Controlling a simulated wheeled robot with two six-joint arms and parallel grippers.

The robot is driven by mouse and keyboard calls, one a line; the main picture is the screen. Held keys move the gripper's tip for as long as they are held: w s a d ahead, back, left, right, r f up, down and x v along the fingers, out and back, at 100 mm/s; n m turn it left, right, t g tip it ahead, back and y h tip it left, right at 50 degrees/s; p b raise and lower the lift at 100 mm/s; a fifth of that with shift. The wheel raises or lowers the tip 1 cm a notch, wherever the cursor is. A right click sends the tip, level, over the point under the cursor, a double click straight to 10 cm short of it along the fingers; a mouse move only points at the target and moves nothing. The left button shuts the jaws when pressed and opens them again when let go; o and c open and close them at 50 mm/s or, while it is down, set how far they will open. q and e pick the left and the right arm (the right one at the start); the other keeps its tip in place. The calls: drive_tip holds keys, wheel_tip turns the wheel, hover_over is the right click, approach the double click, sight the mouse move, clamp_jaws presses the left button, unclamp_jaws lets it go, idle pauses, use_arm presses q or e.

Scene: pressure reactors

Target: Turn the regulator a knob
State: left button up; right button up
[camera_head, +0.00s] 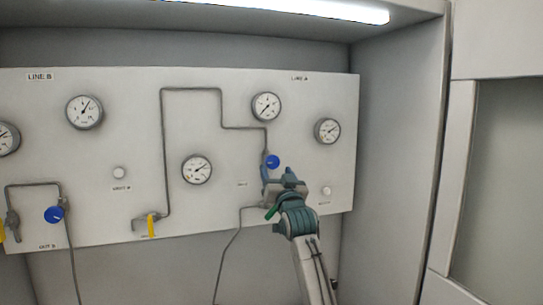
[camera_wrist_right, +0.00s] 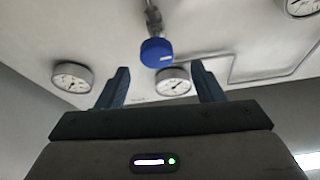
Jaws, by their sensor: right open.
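The blue regulator knob (camera_head: 272,161) under the LINE A label sits on the right part of the white panel, on the grey pipe. My right gripper (camera_head: 278,171) is just below and in front of it, partly overlapping the fittings there. In the right wrist view, the blue knob (camera_wrist_right: 156,51) shows between the lines of the two dark fingers, above their tips. My right gripper (camera_wrist_right: 160,76) is open, with nothing between its fingers; no contact with the knob shows. My left gripper is not in view.
The panel (camera_head: 320,90) carries several round gauges, including one above the knob (camera_head: 266,106) and one to its right (camera_head: 327,131). Another blue knob (camera_head: 54,214) and a yellow handle (camera_head: 152,226) are at left. A grey side wall (camera_head: 395,160) stands at right.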

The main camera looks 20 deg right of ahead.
sight(273, 164)
drive_tip(key=p+x, duration=0.1)
drive_tip(key=x, duration=0.1)
drive_tip(key=p+x, duration=0.1)
drive_tip(key=x, duration=0.2)
drive_tip(key=shift+d+f, duration=0.2)
drive_tip(key=shift+w+a+r+p, duration=0.1)
drive_tip(key=shift+w+r+p, duration=0.2)
drive_tip(key=shift+w, duration=0.35)
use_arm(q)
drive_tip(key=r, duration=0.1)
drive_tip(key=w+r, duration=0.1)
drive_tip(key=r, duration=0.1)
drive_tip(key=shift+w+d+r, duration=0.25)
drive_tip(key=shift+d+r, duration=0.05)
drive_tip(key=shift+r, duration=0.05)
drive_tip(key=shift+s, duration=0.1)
use_arm(e)
drive_tip(key=shift+f, duration=0.1)
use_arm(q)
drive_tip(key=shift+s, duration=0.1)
use_arm(e)
drive_tip(key=shift+w, duration=0.1)
drive_tip(key=c, duration=1)
